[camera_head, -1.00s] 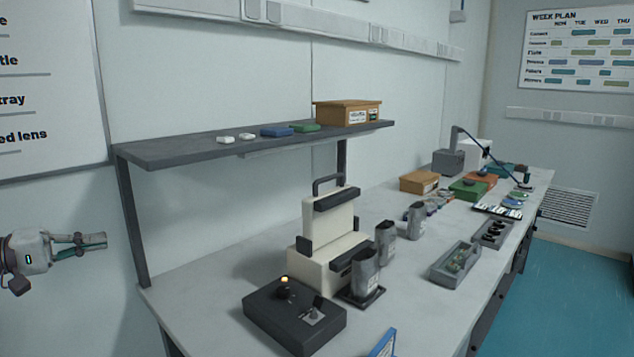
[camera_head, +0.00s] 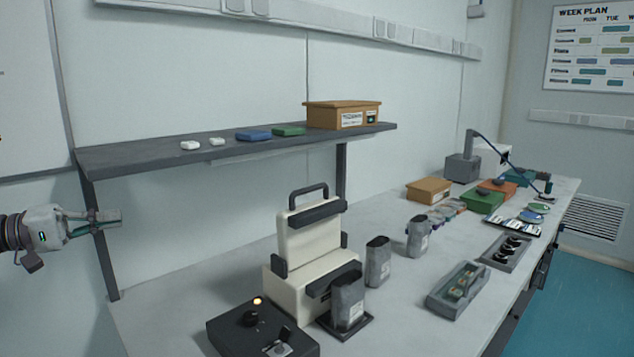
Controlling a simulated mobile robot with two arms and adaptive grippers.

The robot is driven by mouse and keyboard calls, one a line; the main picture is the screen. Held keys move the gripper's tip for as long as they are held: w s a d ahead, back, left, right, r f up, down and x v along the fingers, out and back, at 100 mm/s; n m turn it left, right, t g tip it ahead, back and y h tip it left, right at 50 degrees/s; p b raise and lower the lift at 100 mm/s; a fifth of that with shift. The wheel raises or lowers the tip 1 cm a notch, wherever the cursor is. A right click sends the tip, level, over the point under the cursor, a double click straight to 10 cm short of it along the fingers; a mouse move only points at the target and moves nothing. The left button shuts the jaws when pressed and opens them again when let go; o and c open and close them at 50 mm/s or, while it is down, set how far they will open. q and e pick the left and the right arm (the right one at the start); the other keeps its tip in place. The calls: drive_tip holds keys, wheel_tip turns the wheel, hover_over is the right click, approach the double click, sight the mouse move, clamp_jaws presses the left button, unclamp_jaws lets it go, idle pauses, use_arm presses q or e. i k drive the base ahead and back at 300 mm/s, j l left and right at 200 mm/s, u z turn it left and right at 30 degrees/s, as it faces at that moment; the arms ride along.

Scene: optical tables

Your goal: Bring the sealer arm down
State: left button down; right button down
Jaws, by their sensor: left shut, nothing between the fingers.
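The sealer (camera_head: 296,289) is a cream and dark grey machine standing on the table below the shelf. Its arm (camera_head: 309,235) is raised and tilted back, with a dark bar and a dark loop handle (camera_head: 308,191) at its top. A grey pouch (camera_head: 348,303) stands upright at the sealer's front, on a dark plate. My left gripper (camera_head: 118,217) is at the left, in front of the shelf's left post, well to the left of the sealer arm. It is shut and empty. My right gripper is not in view.
The shelf (camera_head: 220,147) spans above and behind the sealer. A grey tray (camera_head: 440,300) lies near the right edge.

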sight(306, 232)
drive_tip(key=i+l, duration=0.35)
drive_tip(key=l, duration=0.15)
drive_tip(key=i+l, duration=0.4)
drive_tip(key=l, duration=0.1)
